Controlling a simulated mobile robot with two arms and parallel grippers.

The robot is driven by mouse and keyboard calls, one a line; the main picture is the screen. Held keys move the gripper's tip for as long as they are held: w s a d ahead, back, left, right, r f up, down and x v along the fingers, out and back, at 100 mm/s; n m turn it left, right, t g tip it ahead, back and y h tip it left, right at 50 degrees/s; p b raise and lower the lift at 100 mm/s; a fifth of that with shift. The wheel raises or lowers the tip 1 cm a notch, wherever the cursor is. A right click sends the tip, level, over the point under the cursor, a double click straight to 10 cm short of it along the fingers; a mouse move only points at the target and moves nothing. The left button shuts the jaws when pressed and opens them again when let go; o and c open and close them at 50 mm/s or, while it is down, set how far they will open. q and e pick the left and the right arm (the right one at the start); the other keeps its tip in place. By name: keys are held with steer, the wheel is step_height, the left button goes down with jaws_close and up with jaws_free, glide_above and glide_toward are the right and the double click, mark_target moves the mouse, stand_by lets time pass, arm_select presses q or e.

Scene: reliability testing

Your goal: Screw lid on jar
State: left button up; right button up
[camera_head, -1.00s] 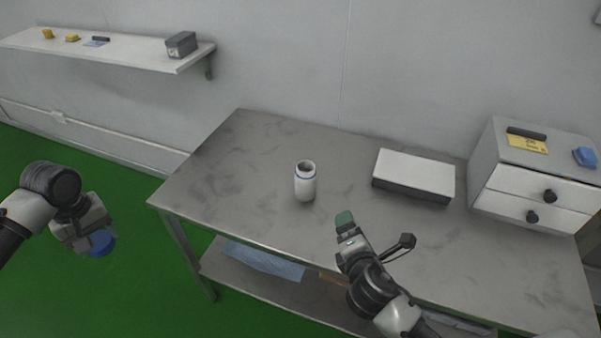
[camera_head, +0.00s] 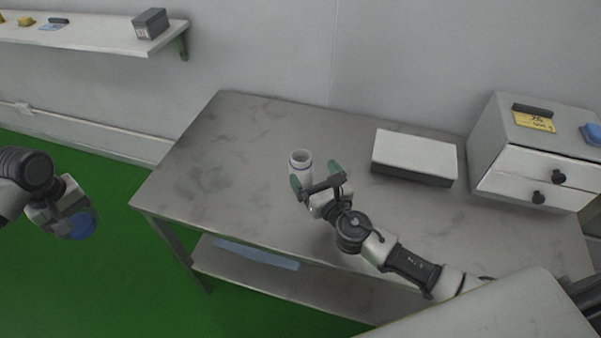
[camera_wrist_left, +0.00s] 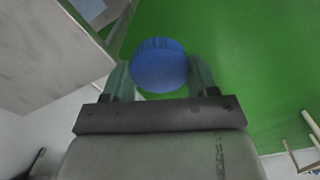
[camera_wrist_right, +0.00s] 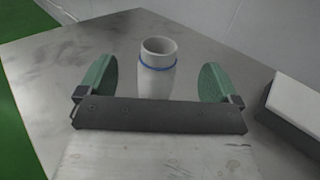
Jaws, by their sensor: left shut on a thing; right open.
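The white jar (camera_head: 301,160) stands upright and open-topped on the grey table, with a blue ring below its rim. My right gripper (camera_head: 318,182) is open just in front of it. In the right wrist view the jar (camera_wrist_right: 157,66) appears between the two green fingers (camera_wrist_right: 156,88), with space on both sides. My left gripper (camera_head: 75,215) is off the table's left side, over the green floor, shut on the blue lid (camera_head: 82,224). In the left wrist view the ridged blue lid (camera_wrist_left: 159,65) sits between the fingers.
A white-topped box (camera_head: 414,152) lies right of the jar. A drawer unit (camera_head: 535,150) stands at the table's (camera_head: 235,150) right end. A wall shelf (camera_head: 100,35) holds small items at the upper left. The table left of the jar is clear.

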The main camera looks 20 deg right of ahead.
mark_target(305, 179)
arm_select(q)
step_height(305, 179, down, 4)
steer(key=b, duration=0.3)
steer(key=shift+r, duration=0.1)
arm_select(e)
step_height(305, 179, down, 7)
steer(key=shift+f, duration=0.1)
arm_select(q)
steer(key=shift+r, duration=0.25)
arm_select(e)
steer(key=shift+w+r, duration=0.3)
steer(key=shift+w, duration=0.05)
steer(key=shift+w+a, duration=0.1)
steer(key=shift+w, duration=0.2)
arm_select(q)
steer(key=shift+f, duration=0.2)
arm_select(e)
steer(key=w, duration=0.4)
steer(key=w+a, duration=0.1)
steer(key=w, duration=0.1)
steer(key=shift+w, duration=0.1)
steer(key=c, duration=1.1)
arm_select(q)
steer(key=shift+r, duration=0.1)
